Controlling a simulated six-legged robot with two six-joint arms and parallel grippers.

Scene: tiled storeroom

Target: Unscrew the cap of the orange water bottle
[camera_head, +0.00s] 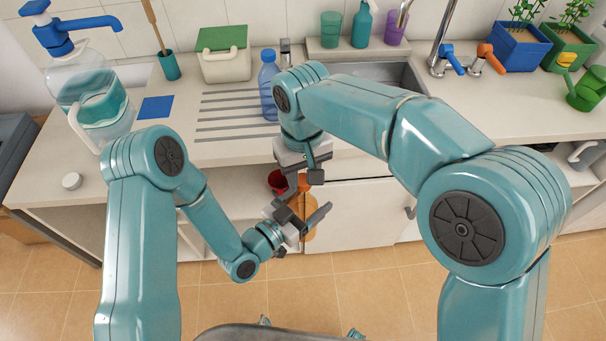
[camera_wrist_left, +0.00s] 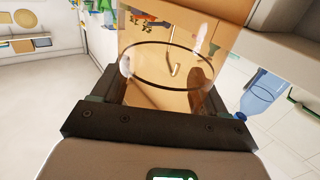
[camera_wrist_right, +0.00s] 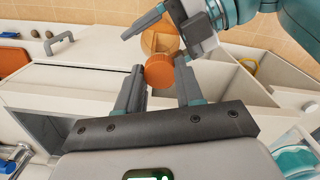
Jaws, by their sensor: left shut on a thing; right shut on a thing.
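The orange bottle (camera_head: 310,232) is see-through and hangs in front of the counter. My left gripper (camera_head: 308,215) is shut around its body, and the bottle fills the space between the fingers in the left wrist view (camera_wrist_left: 165,70). The orange cap (camera_wrist_right: 159,71) is round and ridged. My right gripper (camera_wrist_right: 158,95) is shut on it from above, with a finger on each side. The cap overlaps the bottle (camera_wrist_right: 160,40) in the right wrist view; I cannot tell whether they are still threaded together. In the head view the right gripper (camera_head: 303,172) partly hides the cap (camera_head: 304,183).
A blue bottle (camera_head: 268,85) stands on the counter (camera_head: 225,150) behind my right gripper. A red bowl (camera_head: 277,181) is beneath the counter edge. The sink (camera_head: 375,72) is behind the right arm.

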